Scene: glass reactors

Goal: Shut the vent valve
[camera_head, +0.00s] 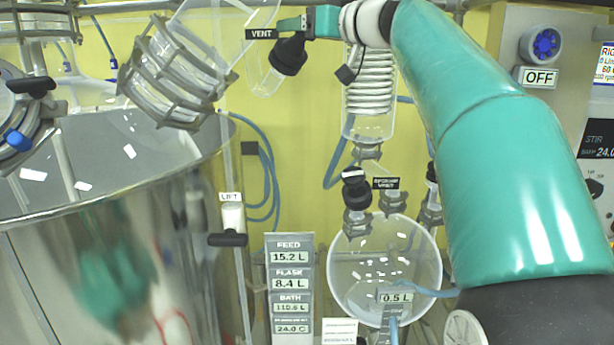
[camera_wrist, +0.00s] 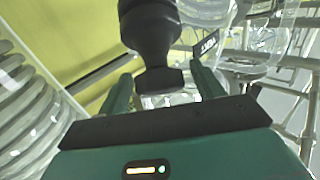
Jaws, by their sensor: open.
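The vent valve (camera_head: 288,54) has a black knob and sits beside the VENT label (camera_head: 261,34) at the top middle of the head view. In the wrist view the black valve knob (camera_wrist: 152,40) hangs down from the top, its flat handle end between my two fingers. My gripper (camera_head: 292,24) reaches in from the right, just above the valve in the head view. In the wrist view my gripper (camera_wrist: 162,85) is open, with a finger on each side of the handle and gaps showing. The label also shows in the wrist view (camera_wrist: 208,42), partly hidden.
A coiled glass condenser (camera_head: 370,85) stands right of the valve. A clamped glass vessel (camera_head: 180,75) is close on the left. A round receiving flask (camera_head: 385,265) and another black valve (camera_head: 356,190) are below. A large metal bath (camera_head: 120,220) fills the left.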

